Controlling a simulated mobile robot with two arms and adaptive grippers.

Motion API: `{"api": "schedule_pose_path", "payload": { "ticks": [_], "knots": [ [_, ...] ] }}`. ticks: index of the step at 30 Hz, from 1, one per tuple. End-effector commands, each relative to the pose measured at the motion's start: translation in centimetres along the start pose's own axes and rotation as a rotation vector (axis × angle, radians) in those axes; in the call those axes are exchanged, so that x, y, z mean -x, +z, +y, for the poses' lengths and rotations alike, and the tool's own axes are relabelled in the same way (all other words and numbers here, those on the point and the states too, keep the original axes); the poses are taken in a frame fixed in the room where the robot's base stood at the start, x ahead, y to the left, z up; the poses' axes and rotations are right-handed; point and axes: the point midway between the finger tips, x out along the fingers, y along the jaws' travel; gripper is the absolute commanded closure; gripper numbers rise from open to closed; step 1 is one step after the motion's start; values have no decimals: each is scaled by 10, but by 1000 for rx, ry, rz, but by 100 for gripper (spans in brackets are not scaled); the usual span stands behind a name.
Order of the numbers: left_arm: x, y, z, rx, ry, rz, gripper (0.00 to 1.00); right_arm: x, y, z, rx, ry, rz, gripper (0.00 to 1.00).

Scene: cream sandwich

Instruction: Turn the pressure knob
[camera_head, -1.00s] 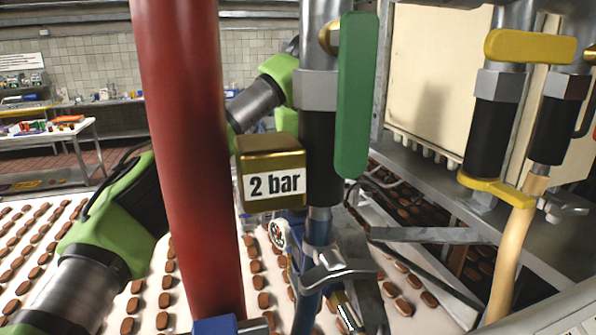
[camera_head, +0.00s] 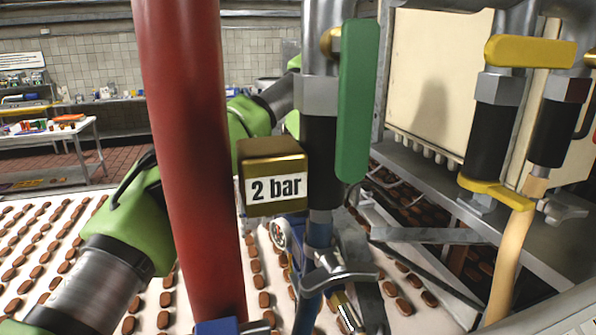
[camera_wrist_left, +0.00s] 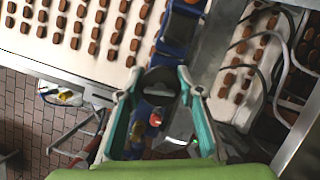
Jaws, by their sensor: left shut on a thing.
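The pressure knob appears to be the dark round part (camera_wrist_left: 160,82) on a blue regulator body (camera_wrist_left: 178,32) in the left wrist view. My left gripper (camera_wrist_left: 157,78) has one teal finger on each side of this knob and is shut on it. In the head view the gripper itself is hidden behind the pipes; only my green and grey arm shows. A gauge with a white dial (camera_head: 278,234) is partly visible below a brass block (camera_head: 275,175) labelled "2 bar". My right gripper is in neither view.
A thick red pipe (camera_head: 190,150) and a pipe with a green lever (camera_head: 357,100) stand close in front. Yellow-handled valves (camera_head: 530,51) are at the right. A white conveyor (camera_head: 205,285) with rows of brown biscuits lies below. Hoses (camera_wrist_left: 285,60) run at the wrist view's right.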

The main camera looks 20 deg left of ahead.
Motion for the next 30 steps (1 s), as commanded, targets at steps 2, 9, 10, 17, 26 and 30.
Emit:
{"api": "schedule_pose_path", "payload": {
  "ticks": [2, 9, 10, 17, 26, 30],
  "knots": [
    [1, 0, 0, 0, -2, 0, 88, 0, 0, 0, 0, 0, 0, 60],
    [1, 0, -1, -1, -3, 0, 56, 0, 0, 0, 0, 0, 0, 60],
    [1, 0, -1, -1, -3, 0, 49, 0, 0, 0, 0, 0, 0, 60],
    [1, 0, 0, -2, -2, 0, 49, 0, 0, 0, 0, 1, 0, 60],
    [22, 0, -1, -1, -5, -2, 49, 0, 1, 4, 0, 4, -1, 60],
    [48, -1, -1, -1, -3, -2, 49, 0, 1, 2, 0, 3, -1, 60]
  ]
}}
